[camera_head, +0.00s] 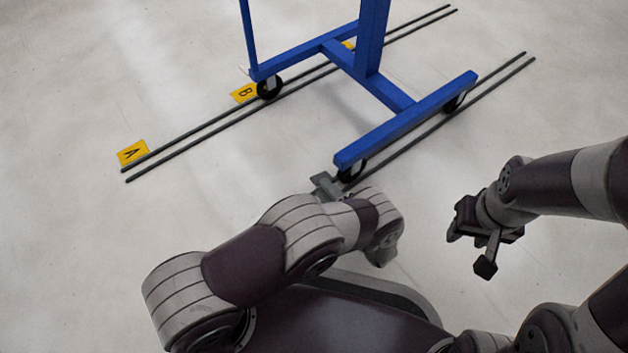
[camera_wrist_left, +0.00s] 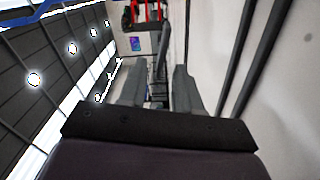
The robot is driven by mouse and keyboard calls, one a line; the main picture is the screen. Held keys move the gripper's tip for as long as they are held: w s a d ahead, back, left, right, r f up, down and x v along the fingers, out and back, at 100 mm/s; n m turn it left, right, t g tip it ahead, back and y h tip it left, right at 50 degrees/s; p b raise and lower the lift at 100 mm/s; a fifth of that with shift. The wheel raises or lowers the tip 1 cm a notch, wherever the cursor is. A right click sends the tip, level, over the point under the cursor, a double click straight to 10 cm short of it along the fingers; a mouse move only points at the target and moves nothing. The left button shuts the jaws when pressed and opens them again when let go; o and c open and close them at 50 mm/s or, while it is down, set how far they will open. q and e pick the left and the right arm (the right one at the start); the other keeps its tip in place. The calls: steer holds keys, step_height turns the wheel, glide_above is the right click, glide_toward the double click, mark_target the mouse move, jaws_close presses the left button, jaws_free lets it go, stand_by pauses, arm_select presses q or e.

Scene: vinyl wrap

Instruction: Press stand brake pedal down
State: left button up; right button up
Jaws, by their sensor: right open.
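The blue stand (camera_head: 405,125) stands upright on black casters over dark floor rails. A grey flat piece (camera_head: 325,186), which looks like the brake pedal, sits low beside the near caster (camera_head: 349,169). I cannot tell how far it is pressed. My left arm reaches up to this corner, and its wrist hides most of the left gripper in the head view. In the left wrist view the left gripper (camera_wrist_left: 160,82) has its two fingers apart, with no object clearly held. Contact with the pedal cannot be seen. My right gripper (camera_head: 484,235) is open and empty, right of the stand.
Two pairs of dark rails (camera_head: 205,130) run diagonally across the pale floor. Yellow markers A (camera_head: 132,152) and B (camera_head: 243,93) lie by the left rails. Other casters (camera_head: 269,88) carry the stand. The floor to the left is clear.

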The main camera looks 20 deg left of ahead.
mark_target(313, 177)
arm_select(q)
steer(key=b+x, duration=0.2)
steer(key=x, duration=0.3)
steer(key=shift+w+f, duration=0.1)
steer(key=shift+f, duration=0.1)
steer(key=shift+w+a+r, duration=0.2)
steer(key=shift+w+a, duration=0.1)
steer(key=shift+a, duration=0.15)
jaws_close()
arm_select(e)
step_height(313, 177, down, 3)
arm_select(q)
steer(key=shift+f, duration=0.1)
steer(key=n, duration=0.1)
steer(key=f+n, duration=0.1)
steer(key=n, duration=0.1)
steer(key=shift+s+f, duration=0.1)
steer(key=shift+f, duration=0.05)
steer(key=shift+f+n, duration=0.25)
steer(key=shift+n, duration=0.5)
steer(key=shift+f+n, duration=0.3)
steer(key=shift+n, duration=0.45)
